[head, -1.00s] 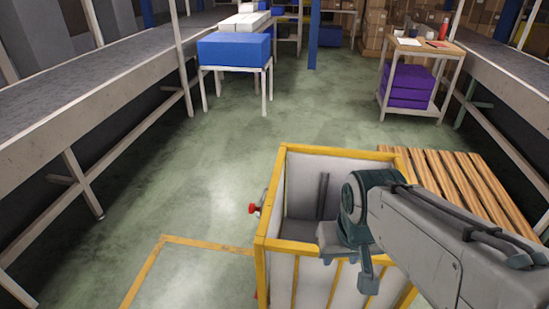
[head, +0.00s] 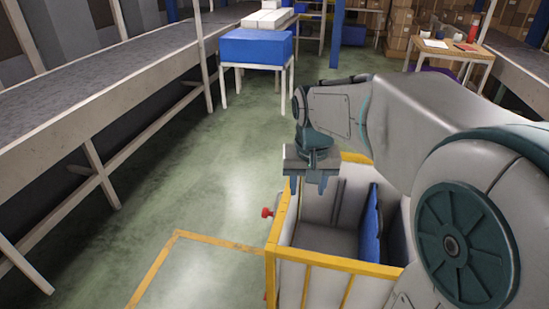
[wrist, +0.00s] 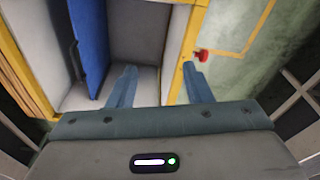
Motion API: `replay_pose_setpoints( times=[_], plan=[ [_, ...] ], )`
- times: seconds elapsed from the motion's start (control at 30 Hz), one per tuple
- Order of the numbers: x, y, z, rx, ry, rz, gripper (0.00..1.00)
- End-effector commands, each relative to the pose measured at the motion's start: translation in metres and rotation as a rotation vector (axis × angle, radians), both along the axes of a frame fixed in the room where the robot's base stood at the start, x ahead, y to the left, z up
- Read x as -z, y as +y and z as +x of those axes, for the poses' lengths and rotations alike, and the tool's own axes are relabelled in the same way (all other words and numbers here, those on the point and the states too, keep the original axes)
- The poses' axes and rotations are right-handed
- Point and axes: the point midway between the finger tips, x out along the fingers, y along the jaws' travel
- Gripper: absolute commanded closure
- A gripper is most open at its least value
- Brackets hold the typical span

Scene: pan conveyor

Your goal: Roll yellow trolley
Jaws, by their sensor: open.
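The yellow trolley (head: 271,262) is an open box with a yellow frame and pale grey walls, below centre in the head view. My arm hides its right side. My gripper (head: 308,184) is open and points down over its left part, near the far end. In the wrist view, the trolley's yellow rim (wrist: 181,62) runs between my fingers (wrist: 159,72) in the picture, nearer the right finger. I cannot tell whether they touch it. A blue panel (head: 371,226) stands inside the trolley and also shows in the wrist view (wrist: 90,40). A red knob (head: 267,212) sticks out on the trolley's left side.
A conveyor (head: 110,105) runs along the left, and another (head: 516,60) along the right. A blue box (head: 257,47) sits on a white table at the back. A small table (head: 440,47) stands back right. The green floor left of the trolley is clear, with a painted yellow line (head: 210,239).

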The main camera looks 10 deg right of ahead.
Motion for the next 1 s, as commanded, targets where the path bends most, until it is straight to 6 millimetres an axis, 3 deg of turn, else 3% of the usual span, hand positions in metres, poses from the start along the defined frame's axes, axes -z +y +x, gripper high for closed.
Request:
replay_pose_setpoints(
  times=[0.03, 0.3, 0.5, 0.63, 0.83, 1.0],
  plan=[
    [-0.001, 0.001, 0.022, 0.017, 0.017, 0.002, 0.55],
    [0.007, 0.003, 0.121, 0.126, 0.084, 0.021, 0.55],
    [0.024, 0.002, 0.171, 0.194, 0.120, 0.037, 0.55],
    [0.031, 0.000, 0.188, 0.221, 0.133, 0.043, 0.55],
    [0.044, 0.000, 0.194, 0.235, 0.140, 0.046, 0.55],
    [0.072, 0.000, 0.193, 0.233, 0.143, 0.045, 0.55]
  ],
)
